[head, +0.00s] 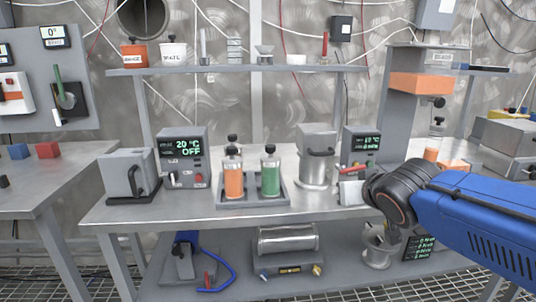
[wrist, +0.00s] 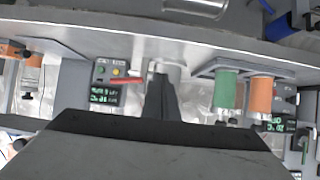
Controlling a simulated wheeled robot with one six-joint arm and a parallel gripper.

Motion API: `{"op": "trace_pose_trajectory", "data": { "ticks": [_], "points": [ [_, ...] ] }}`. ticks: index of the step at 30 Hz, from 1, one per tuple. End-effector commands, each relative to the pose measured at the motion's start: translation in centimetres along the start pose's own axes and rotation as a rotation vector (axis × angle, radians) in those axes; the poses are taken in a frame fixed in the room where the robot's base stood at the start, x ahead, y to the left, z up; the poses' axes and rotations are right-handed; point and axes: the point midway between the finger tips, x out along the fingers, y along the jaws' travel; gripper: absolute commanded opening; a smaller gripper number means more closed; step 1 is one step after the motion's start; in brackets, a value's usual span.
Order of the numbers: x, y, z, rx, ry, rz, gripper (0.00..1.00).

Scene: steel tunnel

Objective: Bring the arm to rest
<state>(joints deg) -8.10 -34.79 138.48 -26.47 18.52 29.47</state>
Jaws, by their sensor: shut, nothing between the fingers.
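My arm (head: 470,215), blue with a dark wrist joint, reaches in from the right in the head view, in front of the bench's right part. The wrist view shows my gripper (wrist: 160,98) as dark fingers shut together, with nothing between them. That view looks upside down, with the bench edge across its top. In the head view the gripper is hard to make out beyond the wrist joint.
The steel bench (head: 120,212) holds a rack (head: 250,203) with an orange bottle (head: 234,182) and a green bottle (head: 270,180), a metal canister (head: 316,165) and a display unit (head: 184,150). A shelf (head: 240,69) runs above. A dispenser column (head: 415,105) stands at right.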

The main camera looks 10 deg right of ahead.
Motion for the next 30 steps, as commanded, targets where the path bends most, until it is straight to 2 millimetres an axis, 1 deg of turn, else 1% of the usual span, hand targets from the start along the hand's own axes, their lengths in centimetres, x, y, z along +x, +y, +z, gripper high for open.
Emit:
{"op": "trace_pose_trajectory", "data": {
  "ticks": [2, 3, 5, 6, 8, 9, 12, 15, 19, 30],
  "points": [
    [-0.9, 1.4, 2.6, 0.004, -0.072, 0.036, 0.0],
    [-1.4, 2.2, 4.5, 0.004, -0.123, 0.053, 0.0],
    [-2.5, 3.0, 7.4, 0.004, -0.21, 0.071, 0.0],
    [-3.3, 3.5, 9.5, 0.003, -0.269, 0.077, 0.0],
    [-4.6, 3.7, 12.4, 0.001, -0.356, 0.073, 0.0],
    [-5.5, 3.7, 14.2, 0.001, -0.409, 0.066, 0.0],
    [-7.4, 3.4, 17.8, -0.004, -0.521, 0.035, 0.0],
    [-8.8, 2.8, 20.1, -0.008, -0.594, 0.002, 0.0],
    [-9.6, 2.5, 21.3, -0.011, -0.632, -0.019, 0.0],
    [-9.6, 2.4, 21.3, -0.012, -0.633, -0.02, 0.0]
  ]
}}
